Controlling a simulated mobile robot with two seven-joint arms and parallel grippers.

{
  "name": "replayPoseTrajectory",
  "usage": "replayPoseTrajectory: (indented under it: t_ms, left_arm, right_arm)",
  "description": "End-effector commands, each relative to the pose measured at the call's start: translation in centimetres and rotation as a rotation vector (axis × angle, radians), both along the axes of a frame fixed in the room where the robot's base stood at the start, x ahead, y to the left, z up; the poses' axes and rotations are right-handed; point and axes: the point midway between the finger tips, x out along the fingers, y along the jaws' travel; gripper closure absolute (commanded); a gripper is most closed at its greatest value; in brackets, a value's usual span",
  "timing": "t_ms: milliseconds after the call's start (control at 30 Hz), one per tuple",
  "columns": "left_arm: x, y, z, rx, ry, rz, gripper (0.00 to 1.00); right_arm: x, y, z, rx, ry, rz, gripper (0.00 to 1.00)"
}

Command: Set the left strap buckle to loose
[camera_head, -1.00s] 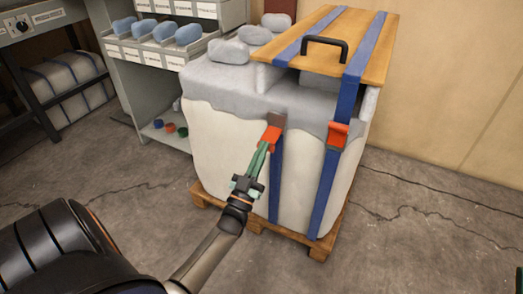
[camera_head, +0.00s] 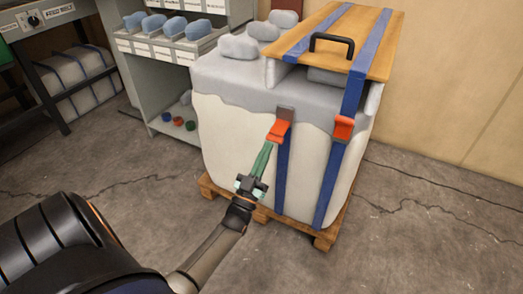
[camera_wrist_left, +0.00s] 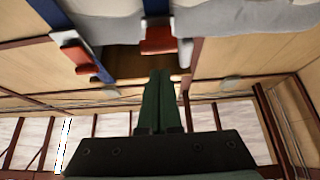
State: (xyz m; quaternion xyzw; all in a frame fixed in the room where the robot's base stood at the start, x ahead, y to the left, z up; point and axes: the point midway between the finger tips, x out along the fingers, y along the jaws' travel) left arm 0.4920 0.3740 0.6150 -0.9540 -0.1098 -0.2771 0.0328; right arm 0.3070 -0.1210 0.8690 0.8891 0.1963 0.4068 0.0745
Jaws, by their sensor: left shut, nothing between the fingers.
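The left strap buckle (camera_head: 278,131) has an orange-red lever that sticks out and down from a brown-grey plate on the front of the white bag (camera_head: 236,140). Its blue strap (camera_head: 283,178) hangs below. My left gripper (camera_head: 267,146) has its green fingers shut and empty, with the tips just below the lever; I cannot tell if they touch it. In the left wrist view the closed fingers (camera_wrist_left: 160,75) point at the red lever (camera_wrist_left: 158,40). The right strap buckle (camera_head: 343,128) is orange-red on its own blue strap. My right gripper is not in view.
The bag stands on a wooden pallet (camera_head: 271,217). A wooden lid (camera_head: 372,45) with a black handle lies on top, beside grey-blue lumps (camera_head: 237,46). A shelf unit with bins (camera_head: 150,56) stands at the left. The floor at right is clear.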

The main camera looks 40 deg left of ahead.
Motion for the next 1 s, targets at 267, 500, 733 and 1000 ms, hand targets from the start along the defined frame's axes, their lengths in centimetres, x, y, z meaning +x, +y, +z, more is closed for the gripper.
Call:
replayPoseTrajectory:
  t_ms: [267, 500, 733, 1000]
  left_arm:
    - [-0.5, -0.1, -5.0, 0.001, -0.005, 0.0, 1.0]
    - [-0.7, -0.2, -6.6, 0.002, -0.007, 0.0, 1.0]
    - [-0.7, -0.2, -6.6, 0.002, -0.008, 0.0, 1.0]
    - [-0.7, -0.1, -6.6, 0.002, -0.008, 0.0, 1.0]
  right_arm:
    - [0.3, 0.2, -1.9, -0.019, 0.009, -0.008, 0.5]
    - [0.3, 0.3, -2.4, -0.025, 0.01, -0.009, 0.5]
    - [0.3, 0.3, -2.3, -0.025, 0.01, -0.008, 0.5]
    - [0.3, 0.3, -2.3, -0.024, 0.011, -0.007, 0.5]
